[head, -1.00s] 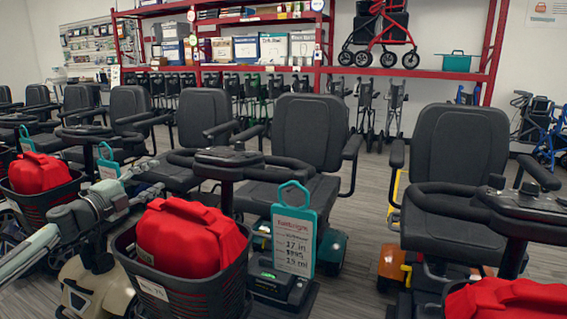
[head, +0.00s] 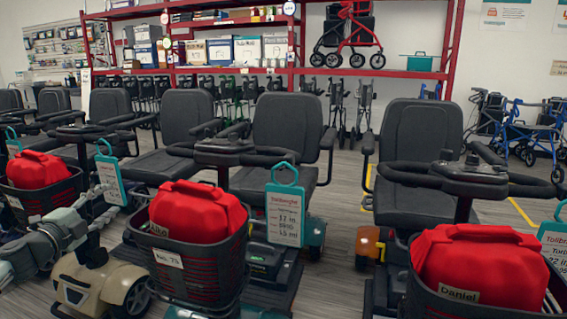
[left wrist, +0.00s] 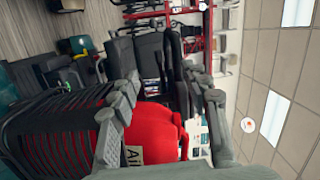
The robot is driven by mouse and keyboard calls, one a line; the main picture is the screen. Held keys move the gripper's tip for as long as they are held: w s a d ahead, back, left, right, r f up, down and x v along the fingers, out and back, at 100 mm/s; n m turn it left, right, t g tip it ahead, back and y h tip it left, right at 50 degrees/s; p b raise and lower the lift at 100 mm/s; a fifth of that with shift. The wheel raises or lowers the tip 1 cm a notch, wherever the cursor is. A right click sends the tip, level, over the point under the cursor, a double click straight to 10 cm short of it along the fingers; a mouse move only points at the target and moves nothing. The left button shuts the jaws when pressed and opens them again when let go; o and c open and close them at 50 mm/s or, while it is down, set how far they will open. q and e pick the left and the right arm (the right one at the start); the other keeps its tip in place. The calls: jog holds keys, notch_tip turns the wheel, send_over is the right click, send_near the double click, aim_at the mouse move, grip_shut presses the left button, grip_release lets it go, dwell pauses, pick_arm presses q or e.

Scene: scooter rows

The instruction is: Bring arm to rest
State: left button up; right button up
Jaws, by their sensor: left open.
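My left gripper (head: 92,203) is at the lower left of the head view, open and empty. It is just left of the middle scooter's basket, with the arm folded low at the left edge. In the left wrist view its two grey fingers (left wrist: 162,80) stand apart with nothing held between them. A red bag (left wrist: 150,132) in a dark basket (left wrist: 45,130) shows behind the fingers, turned sideways. I cannot tell whether the gripper touches the basket. My right gripper is not in view.
Red bags sit in scooter baskets at left (head: 38,170), middle (head: 198,218) and right (head: 478,262). Scooter seats (head: 288,135) stand in a row behind them. A red shelf rack (head: 400,74) lines the back wall. Grey floor (head: 335,215) shows between the scooters.

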pick_arm(q)
jog(key=s+a+f+n+g+y, duration=0.2)
jog(key=s+a+f+n+y, duration=0.15)
jog(key=s+f, duration=0.4)
jog(key=s+a+f+n+g+y, duration=0.25)
jog(key=s+f+n+y, duration=0.25)
jog(key=s+f, duration=0.25)
jog(key=s+f+n+g+y, duration=0.15)
jog(key=s+f+g, duration=0.3)
jog(key=s, duration=0.65)
jog(key=s+f+n+g, duration=0.2)
jog(key=s+f+g, duration=0.3)
jog(key=s, duration=0.6)
jog(key=s+d+f+n+h, duration=0.2)
jog(key=d+f, duration=0.5)
jog(key=d, duration=0.5)
jog(key=s+d+f+n+h, duration=0.3)
jog(key=d+f, duration=0.3)
jog(key=d, duration=0.6)
jog(key=shift+s+d+f+g, duration=0.25)
jog(key=shift+s+f+g, duration=0.15)
jog(key=shift+s, duration=0.2)
